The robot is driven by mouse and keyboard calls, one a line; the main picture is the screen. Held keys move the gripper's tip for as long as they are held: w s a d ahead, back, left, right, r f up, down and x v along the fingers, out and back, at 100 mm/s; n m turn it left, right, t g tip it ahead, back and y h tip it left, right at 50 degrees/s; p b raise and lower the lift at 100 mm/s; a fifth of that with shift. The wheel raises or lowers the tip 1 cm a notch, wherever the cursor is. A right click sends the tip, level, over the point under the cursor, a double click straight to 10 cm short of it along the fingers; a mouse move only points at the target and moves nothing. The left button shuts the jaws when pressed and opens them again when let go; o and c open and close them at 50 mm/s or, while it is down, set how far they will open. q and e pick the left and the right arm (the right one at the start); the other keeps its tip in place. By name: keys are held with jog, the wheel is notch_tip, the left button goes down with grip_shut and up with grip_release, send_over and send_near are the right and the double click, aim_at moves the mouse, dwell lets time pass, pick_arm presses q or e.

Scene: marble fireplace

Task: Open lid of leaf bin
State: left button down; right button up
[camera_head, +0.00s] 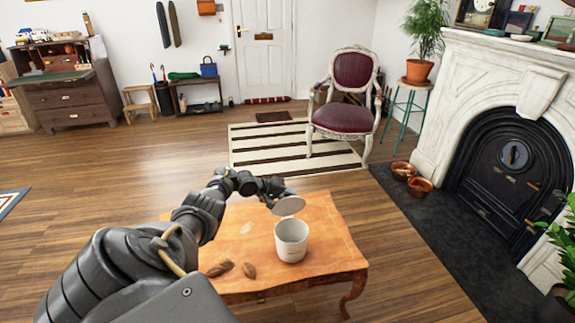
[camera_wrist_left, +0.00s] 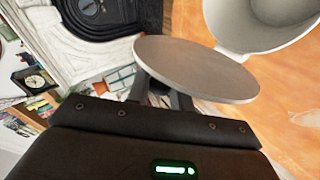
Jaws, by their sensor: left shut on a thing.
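The leaf bin (camera_head: 291,241) is a white open-topped cylinder standing upright on a small wooden table (camera_head: 330,262). Its rim and pale inside also show in the left wrist view (camera_wrist_left: 262,40). My left gripper (camera_head: 272,192) is shut on the lid. In the left wrist view the lid (camera_wrist_left: 195,68) sits at the fingertips and partly hides them. Some brown leaves (camera_head: 220,268) lie on the table left of the bin. My right gripper is not in view.
A red-cushioned armchair (camera_head: 342,100) stands on a striped rug (camera_head: 255,150) behind the table. A white fireplace (camera_head: 462,90) and dark hearth (camera_head: 425,225) are at the right. The wooden floor left of the table is clear.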

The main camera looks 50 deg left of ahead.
pick_arm(q)
jog(key=c, duration=1.3)
grip_release()
jog(key=shift+s+a+r+p, duration=0.15)
jog(key=shift+s+r+p, duration=0.2)
jog(key=shift+p, duration=0.1)
jog(key=p+v, duration=0.3)
jog(key=v, duration=0.6)
jog(key=shift+s+a+r, duration=0.15)
jog(key=shift+s, duration=0.15)
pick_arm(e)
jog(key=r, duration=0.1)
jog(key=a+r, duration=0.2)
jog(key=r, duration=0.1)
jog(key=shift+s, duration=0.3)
